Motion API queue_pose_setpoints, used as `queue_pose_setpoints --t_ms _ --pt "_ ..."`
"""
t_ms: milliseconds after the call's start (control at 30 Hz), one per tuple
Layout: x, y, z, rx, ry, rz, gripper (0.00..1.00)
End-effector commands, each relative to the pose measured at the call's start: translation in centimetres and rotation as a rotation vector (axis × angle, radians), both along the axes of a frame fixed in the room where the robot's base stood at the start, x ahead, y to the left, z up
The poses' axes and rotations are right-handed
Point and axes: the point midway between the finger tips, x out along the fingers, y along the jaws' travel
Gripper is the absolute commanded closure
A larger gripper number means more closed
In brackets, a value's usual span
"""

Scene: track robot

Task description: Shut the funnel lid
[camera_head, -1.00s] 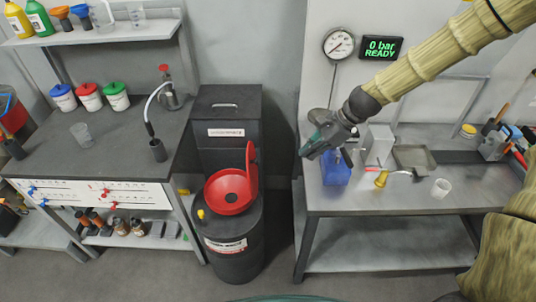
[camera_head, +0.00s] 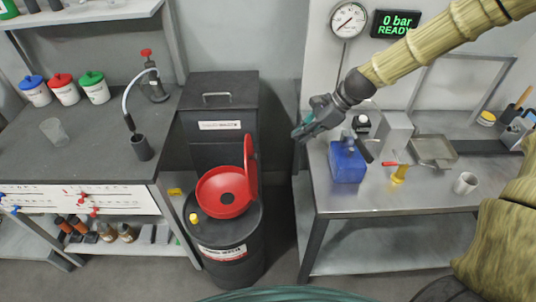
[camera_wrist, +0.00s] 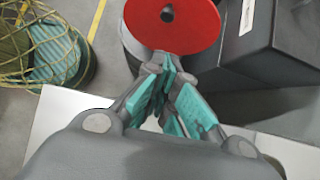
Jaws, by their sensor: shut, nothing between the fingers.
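The red funnel (camera_head: 224,196) sits on top of a dark drum (camera_head: 230,248). Its red lid (camera_head: 250,166) stands upright at the funnel's right side, open. My gripper (camera_head: 298,136) is to the right of the lid and higher, above the left edge of the metal bench, apart from the lid. Its fingers are shut and empty. In the wrist view, a red disc (camera_wrist: 190,22) shows beyond the fingertips (camera_wrist: 168,62); from this angle I cannot tell how much of it is lid and how much is funnel.
A dark waste bin (camera_head: 220,110) stands behind the drum. A dark-topped bench (camera_head: 90,150) stands on the left. The floor gap right of the drum is clear.

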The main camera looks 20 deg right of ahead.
Motion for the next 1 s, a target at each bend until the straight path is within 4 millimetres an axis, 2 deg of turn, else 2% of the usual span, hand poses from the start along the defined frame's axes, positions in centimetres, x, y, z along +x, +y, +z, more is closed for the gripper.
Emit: queue_pose_setpoints --t_ms 1000 --pt "1.5 5.5 -7.2 0.000 0.002 0.003 1.00"
